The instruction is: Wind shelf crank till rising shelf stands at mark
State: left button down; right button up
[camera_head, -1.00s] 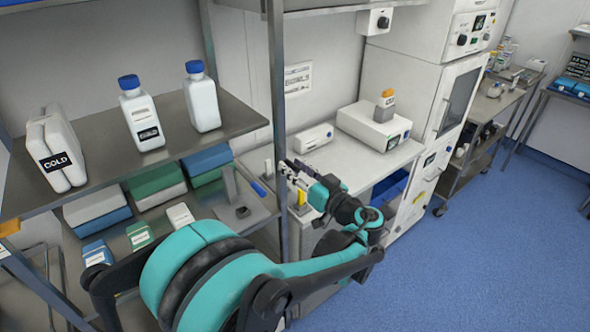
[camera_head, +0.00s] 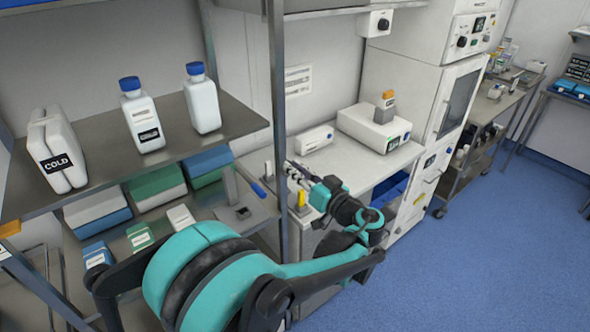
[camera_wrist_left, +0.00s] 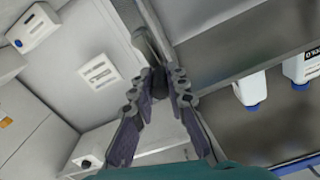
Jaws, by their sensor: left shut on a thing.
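My left gripper (camera_head: 290,168) is beside the rack's front upright post in the head view. In the left wrist view its fingers (camera_wrist_left: 161,84) are closed around a grey handle-like part (camera_wrist_left: 146,45), which looks like the crank grip; the fingers hide much of it. The rest of the crank is hard to make out. The rack has an upper shelf (camera_head: 95,178) with white bottles and a lower shelf (camera_head: 160,235) with boxes; I cannot tell which one rises. A small yellow piece (camera_head: 302,199) shows near the post, but I cannot tell whether it is the mark. My right gripper is not in view.
A white bottle (camera_head: 203,103) and a COLD pack (camera_head: 58,150) stand on the upper shelf. The steel post (camera_head: 278,100) is close to my left gripper. A bench (camera_head: 375,163) with white devices is behind it. Blue floor at right is clear.

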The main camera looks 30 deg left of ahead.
pick_arm(q)
jog(key=shift+w, duration=0.1)
jog(key=shift+w+d+f+m+b, duration=0.25)
jog(key=shift+w+f+m, duration=0.35)
jog(key=shift+m, duration=1.85)
jog(key=shift+w+d+f+m+b, duration=0.1)
jog(key=shift+w+d+f+m, duration=0.45)
jog(key=shift+m, duration=1.85)
jog(key=shift+w+d+f+m+b, duration=0.15)
jog(key=shift+w+f+m, duration=0.45)
jog(key=shift+m, duration=1.85)
jog(key=shift+w+r, duration=0.2)
jog(key=c, duration=1.5)
grip_release()
